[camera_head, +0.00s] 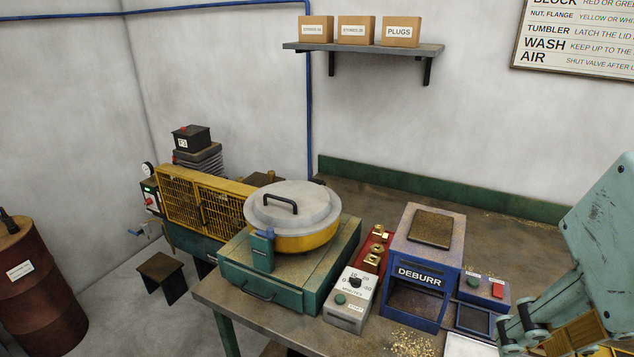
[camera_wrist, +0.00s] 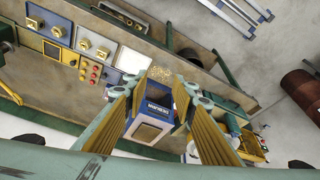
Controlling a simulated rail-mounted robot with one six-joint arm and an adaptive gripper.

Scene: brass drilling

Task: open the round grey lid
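The round grey lid (camera_head: 312,207) with a dark bar handle (camera_head: 281,203) sits shut on a yellow round tub (camera_head: 308,243). The tub is set in a green housing (camera_head: 318,280) left of the middle of the bench in the head view. A blue latch (camera_head: 262,250) stands upright at the tub's front; whether it is fastened I cannot tell. My gripper (camera_wrist: 152,92) is open and empty, its ribbed yellow fingers apart above the blue DEBURR box (camera_wrist: 150,112). In the head view it is partly cut off at the lower right, well away from the lid.
Right of the green housing stand a timer box (camera_head: 347,300), a red holder with brass parts (camera_head: 376,247) and the DEBURR box. A yellow mesh guard (camera_head: 200,200) is at the left. A shelf with several cartons (camera_head: 362,47) hangs above. The bench behind the boxes (camera_head: 385,205) is clear.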

